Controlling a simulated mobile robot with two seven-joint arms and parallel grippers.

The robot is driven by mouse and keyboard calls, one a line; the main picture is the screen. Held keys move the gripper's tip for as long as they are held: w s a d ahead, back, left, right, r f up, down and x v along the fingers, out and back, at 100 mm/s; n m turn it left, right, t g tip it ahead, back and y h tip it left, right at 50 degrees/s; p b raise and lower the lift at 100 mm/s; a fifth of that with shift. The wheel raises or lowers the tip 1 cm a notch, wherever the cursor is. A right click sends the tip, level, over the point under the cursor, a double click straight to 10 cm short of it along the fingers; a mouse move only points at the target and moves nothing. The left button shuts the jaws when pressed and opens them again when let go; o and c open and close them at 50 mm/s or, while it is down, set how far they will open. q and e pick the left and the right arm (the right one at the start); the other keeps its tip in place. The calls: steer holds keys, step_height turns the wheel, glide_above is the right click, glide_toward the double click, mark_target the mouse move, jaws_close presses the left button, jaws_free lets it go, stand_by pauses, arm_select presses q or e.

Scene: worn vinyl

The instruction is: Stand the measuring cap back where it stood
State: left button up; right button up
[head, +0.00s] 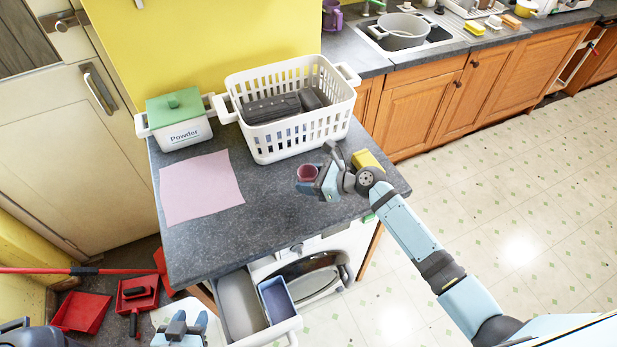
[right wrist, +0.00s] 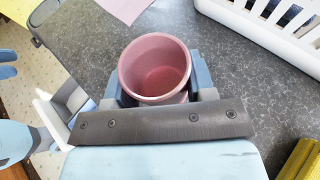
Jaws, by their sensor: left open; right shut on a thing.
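The measuring cap (head: 307,171) is a small pinkish-red cup, held near the front right part of the grey worktop (head: 270,215). My right gripper (head: 318,184) is shut on it. In the right wrist view the cap (right wrist: 155,68) sits between the fingers with its open mouth showing, and it looks empty. I cannot tell whether its base touches the worktop. My left gripper (head: 181,327) is open and empty, low at the bottom of the head view, in front of the worktop and left of the open detergent drawer (head: 241,300).
A pink cloth (head: 201,180) lies on the worktop's left. Behind it stand a green-lidded powder box (head: 186,133) and a white basket (head: 265,146) with dark things inside. A yellow block (head: 368,160) is right of my right gripper. Bare worktop lies between cloth and cap.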

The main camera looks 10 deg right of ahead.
steer(key=shift+f+b, duration=0.4)
steer(key=shift+f, duration=0.4)
steer(key=shift+f+b, duration=0.5)
steer(key=shift+f, duration=0.4)
steer(key=shift+f+b, duration=0.45)
steer(key=shift+f, duration=0.45)
steer(key=shift+p, duration=0.4)
